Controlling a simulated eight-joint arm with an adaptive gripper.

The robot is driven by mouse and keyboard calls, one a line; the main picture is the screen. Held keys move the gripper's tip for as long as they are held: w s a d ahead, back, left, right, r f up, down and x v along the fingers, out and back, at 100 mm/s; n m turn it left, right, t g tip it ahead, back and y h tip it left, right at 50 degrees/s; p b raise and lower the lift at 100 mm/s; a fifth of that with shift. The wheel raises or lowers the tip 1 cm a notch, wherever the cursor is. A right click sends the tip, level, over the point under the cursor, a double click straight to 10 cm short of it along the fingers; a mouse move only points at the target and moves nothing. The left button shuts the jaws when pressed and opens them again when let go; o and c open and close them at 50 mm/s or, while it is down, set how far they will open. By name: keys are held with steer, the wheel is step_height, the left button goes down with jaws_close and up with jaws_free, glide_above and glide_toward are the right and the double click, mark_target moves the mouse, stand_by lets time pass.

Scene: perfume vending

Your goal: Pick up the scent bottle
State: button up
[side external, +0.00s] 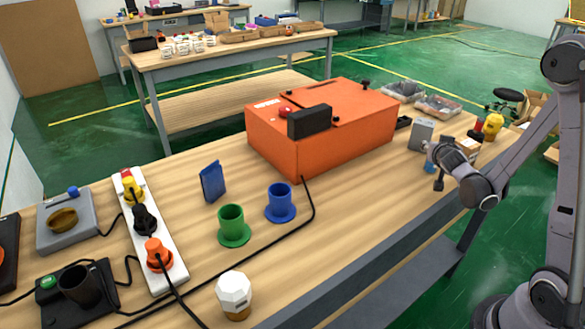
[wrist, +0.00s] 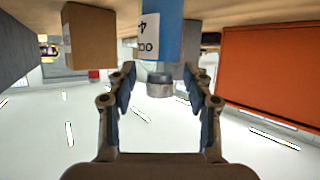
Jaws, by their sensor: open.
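A blue cylindrical bottle with a white printed label and a grey cap, which looks like the scent bottle (wrist: 168,38), stands at top centre of the wrist view. Its grey cap (wrist: 160,86) shows between my two fingers. My gripper (wrist: 159,74) is open, with a finger on each side of the bottle's cap end and visible gaps. In the side external view my gripper (side external: 438,172) is at the right end of the table, beside a small blue patch of the bottle (side external: 429,164), mostly hidden.
A grey box (side external: 421,135) stands just behind the bottle. A large orange box (side external: 325,125) is to its left on the table (side external: 345,235). Yellow and red items (side external: 492,126) stand at the far right. Green (side external: 232,225) and blue (side external: 280,202) cups are farther left.

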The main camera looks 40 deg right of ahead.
jaws_close()
steer(key=shift+r, duration=0.1)
